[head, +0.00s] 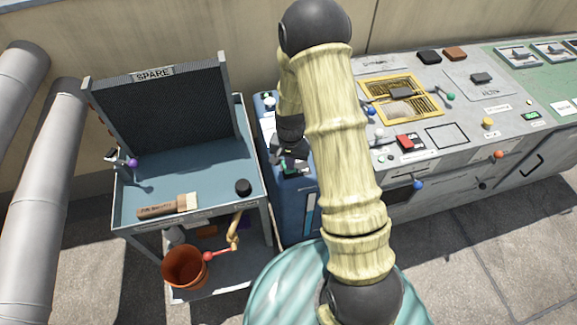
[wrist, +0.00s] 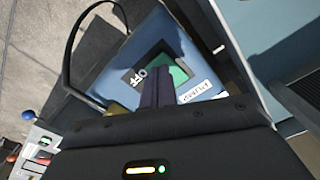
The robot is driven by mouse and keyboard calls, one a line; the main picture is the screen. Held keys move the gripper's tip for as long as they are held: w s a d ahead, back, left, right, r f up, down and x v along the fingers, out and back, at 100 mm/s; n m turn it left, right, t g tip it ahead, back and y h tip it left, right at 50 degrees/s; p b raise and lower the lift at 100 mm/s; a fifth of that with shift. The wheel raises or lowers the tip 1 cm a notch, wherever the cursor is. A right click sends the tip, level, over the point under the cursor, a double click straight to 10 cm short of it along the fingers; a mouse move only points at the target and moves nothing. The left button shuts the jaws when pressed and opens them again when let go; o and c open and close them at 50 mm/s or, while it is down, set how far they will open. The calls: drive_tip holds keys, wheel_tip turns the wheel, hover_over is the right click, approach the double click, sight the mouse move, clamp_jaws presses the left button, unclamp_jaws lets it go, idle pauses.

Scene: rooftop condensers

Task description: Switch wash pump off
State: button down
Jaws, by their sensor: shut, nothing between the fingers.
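The blue pump unit (head: 268,135) stands between the grey cart and the control counter. Its blue top (wrist: 200,45) fills the middle of the wrist view. On it is a switch with a dark part lettered OFF (wrist: 134,75) and a green part (wrist: 180,74). A white label (wrist: 196,92), too small to read surely, lies beside the switch. My gripper (wrist: 160,72) is shut and empty, its fingertips over the switch between the lettering and the green part. I cannot tell whether they touch it. In the head view my gripper (head: 287,162) is low over the unit.
The cart's SPARE panel (head: 155,95), brush (head: 168,206) and black knob (head: 243,187) are to the left. An orange bucket (head: 186,266) sits below. The counter (head: 445,140) with several controls is close on the right. A dark hose (wrist: 72,50) loops beside the unit.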

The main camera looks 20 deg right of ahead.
drive_tip(key=shift+f+b, duration=0.3)
drive_tip(key=shift+f, duration=0.3)
idle(0.3)
drive_tip(key=shift+r, duration=0.15)
drive_tip(key=shift+r+p, duration=2.9)
drive_tip(key=shift+r, duration=0.5)
drive_tip(key=s+r+n+t+p, duration=0.1)
drive_tip(key=s+r, duration=0.3)
drive_tip(key=r, duration=0.4)
drive_tip(key=s+r+n+p, duration=0.3)
drive_tip(key=s+r, duration=0.2)
drive_tip(key=r, duration=0.3)
drive_tip(key=s+r+n+t+p, duration=0.1)
drive_tip(key=s+r+n+p, duration=0.1)
drive_tip(key=s+r, duration=0.3)
wheel_tip(320, 180, up, 3)
drive_tip(key=shift+s+r+t, duration=0.2)
drive_tip(key=shift+t, duration=0.1)
